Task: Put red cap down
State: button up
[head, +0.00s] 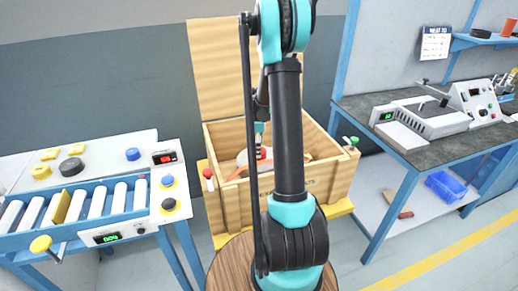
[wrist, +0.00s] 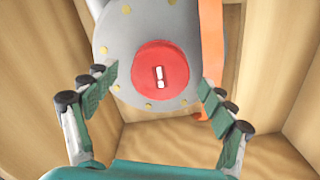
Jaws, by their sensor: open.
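The red cap (wrist: 160,72) is round with a white mark on its face. It sits at the middle of a grey round plate (wrist: 118,28) with brass-coloured bolts, inside the wooden crate (head: 228,205). In the head view a bit of red (head: 263,154) shows just below my gripper (head: 260,132), partly hidden by my arm. In the wrist view my gripper (wrist: 158,92) is open, its green-padded fingers spread left and right of the cap. Gaps show between both fingers and the cap. Nothing is held.
The crate's walls rise around my gripper, and its lid (head: 222,65) stands open behind. An orange strip (wrist: 211,45) runs beside the plate. A roller bench (head: 95,205) stands at left and a workbench with instruments (head: 365,105) at right.

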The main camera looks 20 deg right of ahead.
notch_tip(320, 180, up, 13)
dwell(0.4)
jog(key=shift+s+f, duration=0.1)
jog(key=shift+f, duration=0.05)
